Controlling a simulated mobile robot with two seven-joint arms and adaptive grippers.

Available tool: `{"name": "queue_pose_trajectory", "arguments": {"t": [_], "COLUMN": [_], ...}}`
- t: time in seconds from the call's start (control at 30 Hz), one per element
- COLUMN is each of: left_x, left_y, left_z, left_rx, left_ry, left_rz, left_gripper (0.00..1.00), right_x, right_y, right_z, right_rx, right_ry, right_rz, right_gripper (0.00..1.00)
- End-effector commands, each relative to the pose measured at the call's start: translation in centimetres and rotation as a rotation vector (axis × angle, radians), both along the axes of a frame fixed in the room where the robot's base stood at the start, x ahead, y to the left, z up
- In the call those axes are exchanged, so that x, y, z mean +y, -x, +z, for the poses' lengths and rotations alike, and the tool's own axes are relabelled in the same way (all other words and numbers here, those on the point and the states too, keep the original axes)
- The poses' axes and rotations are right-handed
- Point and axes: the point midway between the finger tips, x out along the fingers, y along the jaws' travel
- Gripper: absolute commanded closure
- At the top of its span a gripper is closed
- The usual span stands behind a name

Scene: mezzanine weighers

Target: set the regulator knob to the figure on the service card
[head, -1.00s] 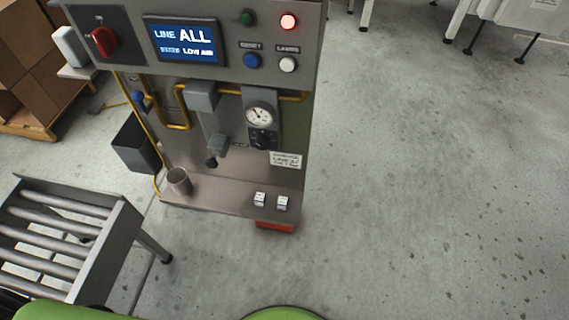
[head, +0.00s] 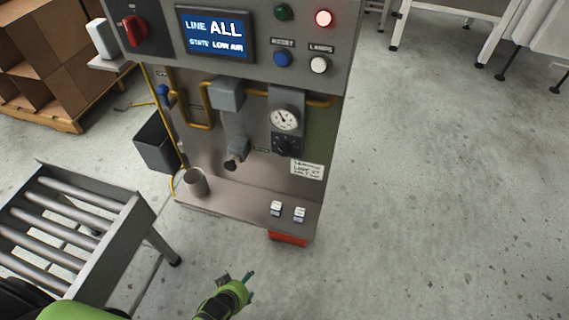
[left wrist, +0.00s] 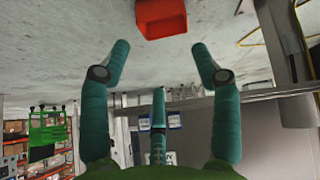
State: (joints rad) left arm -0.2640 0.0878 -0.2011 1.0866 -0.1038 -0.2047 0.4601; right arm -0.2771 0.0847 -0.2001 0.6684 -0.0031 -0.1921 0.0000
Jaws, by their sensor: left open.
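The regulator knob (head: 287,146) is black and sits just below a round white gauge (head: 284,118) on the grey cabinet. The service card (head: 307,169) is a small white card with handwriting, too small to read, low on the panel's right edge. My left gripper (head: 250,286) is at the bottom of the head view, below and in front of the cabinet, well apart from the knob. In the left wrist view its teal fingers (left wrist: 160,68) are spread with nothing between them. My right gripper is not in view.
The screen (head: 216,35) reads "LINE ALL" and "LOW AIR". A red lamp (head: 324,18) is lit. A cup (head: 195,183) and two small white blocks (head: 288,211) stand on the shelf. A roller conveyor (head: 75,225) is at left.

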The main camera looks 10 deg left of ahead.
Motion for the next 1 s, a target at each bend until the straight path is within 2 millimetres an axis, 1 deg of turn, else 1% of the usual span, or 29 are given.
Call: {"name": "queue_pose_trajectory", "arguments": {"t": [0.03,0.07,0.1,0.17,0.2,0.27,0.3,0.4,0.5,0.6,0.67,0.77,1.0], "left_x": [-0.8,-1.2,-1.8,-2.5,-2.9,-3.4,-3.7,-4.1,-4.3,-4.4,-4.5,-4.7,-5.3], "left_y": [-4.4,-6.7,-9.5,-13.1,-15.0,-17.2,-18.3,-19.7,-20.1,-20.2,-20.6,-21.7,-25.3], "left_z": [1.7,3.4,6.0,10.1,13.0,17.3,20.0,25.9,29.8,31.8,32.3,32.4,32.4], "left_rx": [-0.111,-0.171,-0.250,-0.364,-0.436,-0.534,-0.592,-0.706,-0.775,-0.806,-0.813,-0.814,-0.813], "left_ry": [0.063,0.104,0.163,0.260,0.326,0.425,0.489,0.628,0.723,0.772,0.782,0.783,0.782], "left_rz": [0.054,0.087,0.127,0.181,0.211,0.247,0.266,0.294,0.306,0.309,0.310,0.310,0.310], "left_gripper": [0.37,0.37,0.37,0.37,0.37,0.37,0.37,0.37,0.37,0.37,0.37,0.37,0.37], "right_x": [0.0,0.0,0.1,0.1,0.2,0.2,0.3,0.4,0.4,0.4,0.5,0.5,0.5], "right_y": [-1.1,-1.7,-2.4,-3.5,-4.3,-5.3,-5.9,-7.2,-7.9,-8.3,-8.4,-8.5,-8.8], "right_z": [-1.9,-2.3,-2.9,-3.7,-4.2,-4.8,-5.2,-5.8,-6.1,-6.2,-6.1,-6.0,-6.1], "right_rx": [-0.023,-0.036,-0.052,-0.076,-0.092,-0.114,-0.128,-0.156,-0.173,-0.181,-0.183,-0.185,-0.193], "right_ry": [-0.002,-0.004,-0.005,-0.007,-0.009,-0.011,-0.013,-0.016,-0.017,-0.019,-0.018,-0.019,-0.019], "right_rz": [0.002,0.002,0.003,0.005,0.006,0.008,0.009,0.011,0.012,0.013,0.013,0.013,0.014], "right_gripper": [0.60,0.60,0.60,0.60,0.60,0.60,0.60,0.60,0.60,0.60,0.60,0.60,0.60]}}
